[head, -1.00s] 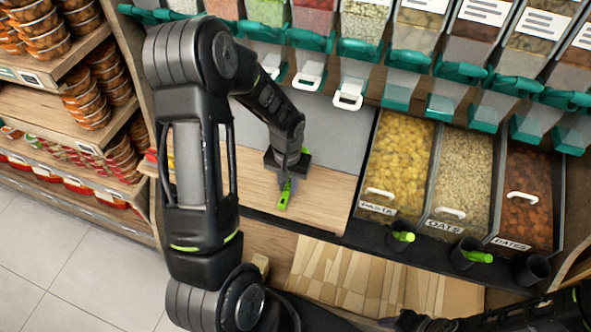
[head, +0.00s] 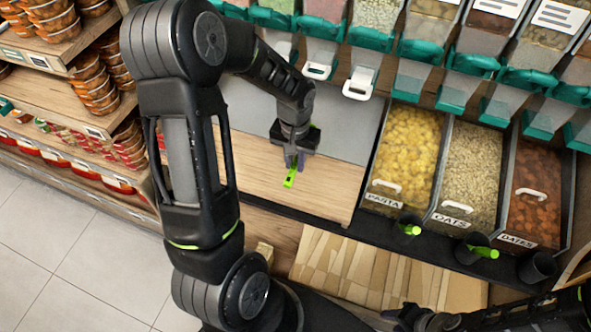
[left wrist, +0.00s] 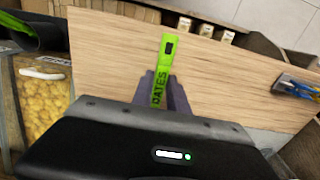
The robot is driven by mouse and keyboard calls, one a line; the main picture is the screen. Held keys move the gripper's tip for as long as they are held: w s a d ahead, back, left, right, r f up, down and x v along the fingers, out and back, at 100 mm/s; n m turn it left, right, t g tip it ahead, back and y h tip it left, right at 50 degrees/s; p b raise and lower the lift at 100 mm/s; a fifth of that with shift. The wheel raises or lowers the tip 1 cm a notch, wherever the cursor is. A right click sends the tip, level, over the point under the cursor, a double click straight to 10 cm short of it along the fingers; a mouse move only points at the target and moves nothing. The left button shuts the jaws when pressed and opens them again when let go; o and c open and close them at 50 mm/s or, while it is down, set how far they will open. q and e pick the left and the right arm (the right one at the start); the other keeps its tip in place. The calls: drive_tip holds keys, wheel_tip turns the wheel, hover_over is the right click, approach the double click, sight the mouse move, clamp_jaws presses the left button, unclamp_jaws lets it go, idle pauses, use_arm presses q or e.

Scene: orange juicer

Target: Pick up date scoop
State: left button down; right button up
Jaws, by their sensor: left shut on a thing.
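The date scoop's green handle (left wrist: 163,70), marked DATES, stands between the fingers of my left gripper (left wrist: 163,90) in the left wrist view. My left gripper (head: 293,160) is shut on it, above the wooden counter in the head view. The green handle end (head: 290,177) shows below the fingers there; the rest of the scoop is hidden. My right gripper (head: 412,318) is at the bottom edge, partly cut off, with its fingers unclear. The dates bin (head: 537,195) is at the right, and an empty dark holder (head: 535,267) stands in front of it.
The pasta bin (head: 405,150) and oats bin (head: 468,175) stand left of the dates. Green-handled scoops sit in holders before them (head: 482,251). Dispensers with teal parts (head: 415,52) hang above. The wooden counter (head: 330,190) has bare room.

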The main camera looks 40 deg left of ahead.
use_arm(q)
wheel_tip(320, 180, up, 5)
drive_tip(key=shift+f, duration=0.2)
drive_tip(key=shift+d+f, duration=0.1)
idle(0.4)
